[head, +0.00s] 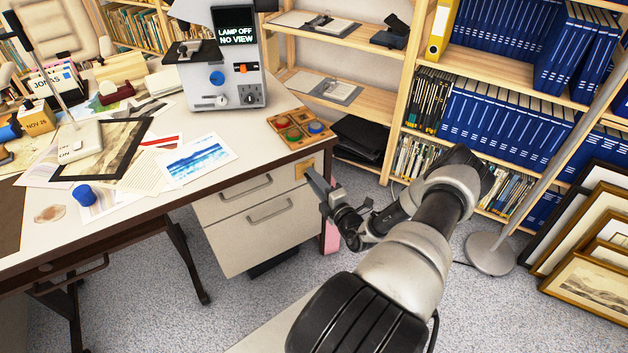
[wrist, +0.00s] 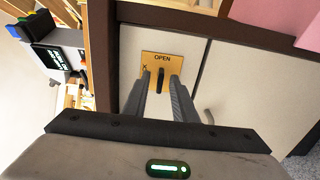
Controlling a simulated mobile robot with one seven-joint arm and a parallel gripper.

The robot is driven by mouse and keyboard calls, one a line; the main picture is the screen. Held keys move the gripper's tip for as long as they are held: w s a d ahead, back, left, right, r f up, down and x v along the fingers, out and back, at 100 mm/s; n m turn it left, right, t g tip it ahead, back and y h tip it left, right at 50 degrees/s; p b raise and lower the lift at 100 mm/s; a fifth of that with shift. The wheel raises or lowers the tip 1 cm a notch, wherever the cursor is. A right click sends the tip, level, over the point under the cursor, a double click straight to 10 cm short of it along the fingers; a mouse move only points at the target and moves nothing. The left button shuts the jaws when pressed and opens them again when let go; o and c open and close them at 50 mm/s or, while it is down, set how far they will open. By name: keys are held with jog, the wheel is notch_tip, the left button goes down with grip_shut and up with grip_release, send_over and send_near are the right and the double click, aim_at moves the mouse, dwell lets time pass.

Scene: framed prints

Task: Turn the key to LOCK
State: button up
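A brass lock plate (wrist: 150,62) marked OPEN is fixed to the dark-edged desk front in the wrist view. A dark key (wrist: 161,78) stands at its middle, its bow in line with the gap between my fingers. My gripper (wrist: 162,82) is open, with one finger on each side of the key and space between. No LOCK mark is readable.
Two pale drawers with handles (head: 246,187) sit under the desktop. A pink thing (head: 331,236) hangs beside the desk's right side. A microscope-like device (head: 225,90) reading LAMP OFF NO VIEW stands on top. Bookshelves and framed prints (head: 590,280) are at right.

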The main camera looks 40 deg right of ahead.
grip_shut()
jog(key=shift+n, duration=0.3)
jog(key=n+p, duration=0.4)
jog(key=n, duration=1.3)
dwell(0.7)
grip_release()
